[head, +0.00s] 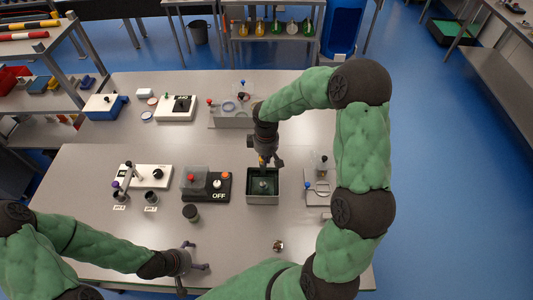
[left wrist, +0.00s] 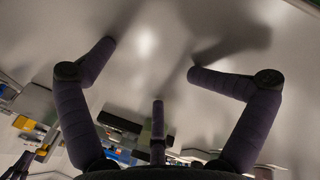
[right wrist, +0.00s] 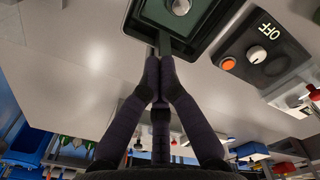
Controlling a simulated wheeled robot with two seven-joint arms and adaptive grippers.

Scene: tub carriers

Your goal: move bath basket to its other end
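The bath (head: 249,199) is a grey-rimmed rectangular tub with a dark green inside, at the middle of the near table; it also shows in the right wrist view (right wrist: 215,40). A round grey knob (right wrist: 180,6) sits inside it. My right gripper (head: 266,163) points down at the tub's far end. In the right wrist view its fingertips (right wrist: 160,64) close around a thin dark green upright, which looks like the basket's handle. The rest of the basket is hard to tell from the tub. My left gripper (head: 195,272) is open and empty over the near table edge, fingers apart in the left wrist view (left wrist: 153,55).
A black and grey box marked OFF (head: 207,185) stands left of the bath, with a dark cup (head: 190,213) nearby. A grey stand (head: 318,188) is to the right. A small metal piece (head: 278,246) lies in front. Another stand (head: 230,121) is behind.

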